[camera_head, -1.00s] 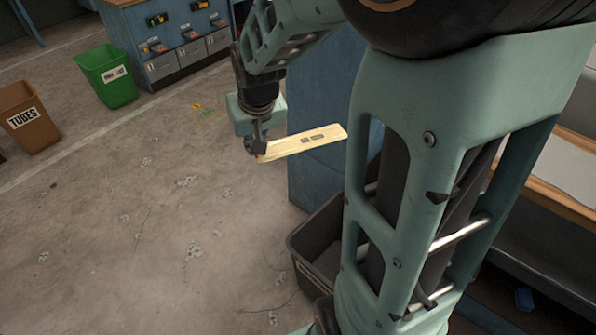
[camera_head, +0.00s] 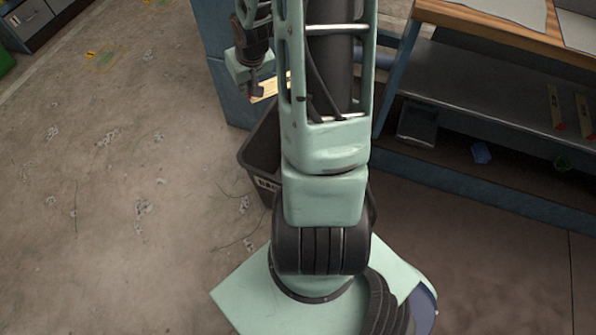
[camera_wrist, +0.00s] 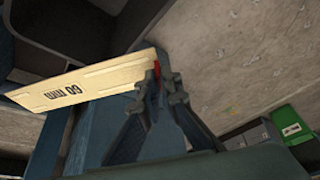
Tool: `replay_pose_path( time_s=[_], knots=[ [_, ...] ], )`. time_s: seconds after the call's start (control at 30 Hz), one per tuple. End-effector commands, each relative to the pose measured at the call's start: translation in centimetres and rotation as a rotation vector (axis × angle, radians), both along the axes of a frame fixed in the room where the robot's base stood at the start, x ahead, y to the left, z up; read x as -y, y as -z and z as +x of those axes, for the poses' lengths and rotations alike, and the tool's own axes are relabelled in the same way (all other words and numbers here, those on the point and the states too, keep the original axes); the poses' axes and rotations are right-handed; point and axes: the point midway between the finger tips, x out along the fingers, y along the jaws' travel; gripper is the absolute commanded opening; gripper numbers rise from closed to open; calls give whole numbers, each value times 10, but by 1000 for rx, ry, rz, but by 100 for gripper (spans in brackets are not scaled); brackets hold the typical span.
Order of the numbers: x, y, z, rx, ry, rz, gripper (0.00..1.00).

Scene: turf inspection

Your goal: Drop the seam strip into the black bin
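The seam strip (camera_wrist: 85,86) is a long, flat, pale cream piece marked "60 mm" in the wrist view. My gripper (camera_wrist: 160,82) is shut on one end of it, and the strip sticks out to the left. In the head view my gripper (camera_head: 254,94) points down, and only a short part of the strip (camera_head: 269,89) shows before my arm hides it. The black bin (camera_head: 256,170) stands on the floor, partly hidden behind my arm, with a label on its side. The strip appears above the bin's far side in the picture; I cannot tell whether it is over the opening.
A blue cabinet (camera_head: 226,94) stands just behind my gripper. A wood-topped bench (camera_head: 475,25) with a grey lower shelf (camera_head: 470,90) is at the right. A green bin (camera_wrist: 295,128) shows in the wrist view. The concrete floor (camera_head: 110,200) at the left is mostly clear.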

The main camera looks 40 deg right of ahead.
Motion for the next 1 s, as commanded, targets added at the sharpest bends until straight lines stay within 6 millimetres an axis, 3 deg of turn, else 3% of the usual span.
replay_pose_path(
  time_s=[0.03,0.1,0.3,0.53,0.77,1.0],
  knots=[
    [11,33,-5,-3,15,4,0],
    [23,60,-11,-4,28,3,0],
    [48,115,-25,-2,60,1,0],
    [59,138,-32,1,76,-1,0],
    [59,150,-33,1,76,-1,0],
    [59,176,-33,0,75,-1,0]
  ],
)
